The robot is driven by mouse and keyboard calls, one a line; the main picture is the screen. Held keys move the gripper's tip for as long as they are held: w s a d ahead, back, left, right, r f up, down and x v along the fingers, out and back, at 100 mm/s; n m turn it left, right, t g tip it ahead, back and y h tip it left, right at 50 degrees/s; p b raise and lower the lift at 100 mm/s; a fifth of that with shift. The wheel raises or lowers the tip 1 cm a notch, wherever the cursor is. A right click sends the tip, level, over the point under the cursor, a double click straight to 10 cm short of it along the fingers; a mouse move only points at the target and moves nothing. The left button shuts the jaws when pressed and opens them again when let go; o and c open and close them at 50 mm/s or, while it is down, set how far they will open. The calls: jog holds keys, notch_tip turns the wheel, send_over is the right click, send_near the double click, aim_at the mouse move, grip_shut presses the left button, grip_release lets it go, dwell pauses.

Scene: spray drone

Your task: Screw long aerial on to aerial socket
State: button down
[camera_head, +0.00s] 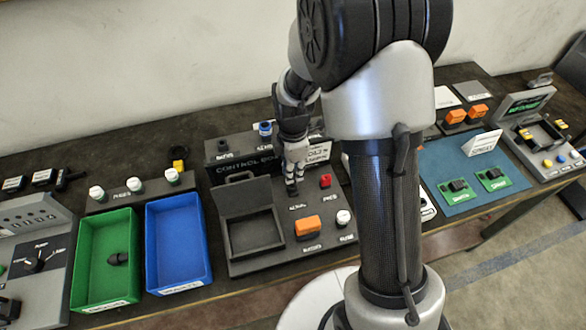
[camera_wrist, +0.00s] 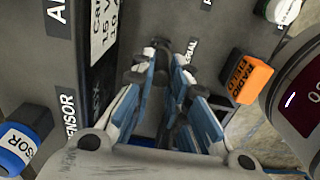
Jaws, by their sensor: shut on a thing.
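My gripper (camera_head: 293,186) points down over the control box panel (camera_head: 277,235), just above the aerial label. In the wrist view, my gripper's blue-and-white fingers (camera_wrist: 162,62) are closed together on a dark, slim thing, the long aerial (camera_wrist: 158,43), of which only a small dark part shows between the tips. The aerial socket is hidden under the fingertips, beside the aerial label. I cannot tell whether the aerial touches the socket.
An orange radio block (camera_head: 307,227), a red part (camera_head: 325,181) and a white knob (camera_head: 343,217) stand close by. An open-lidded compartment (camera_head: 252,232) lies left. A green bin (camera_head: 128,218) holds a dark part; the blue bin (camera_head: 152,240) looks empty.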

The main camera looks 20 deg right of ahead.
jog(key=shift+f, duration=0.25)
jog(key=c, duration=1.5)
grip_release()
notch_tip(320, 180, up, 12)
jog(key=shift+r, duration=0.1)
jog(key=shift+o, duration=0.2)
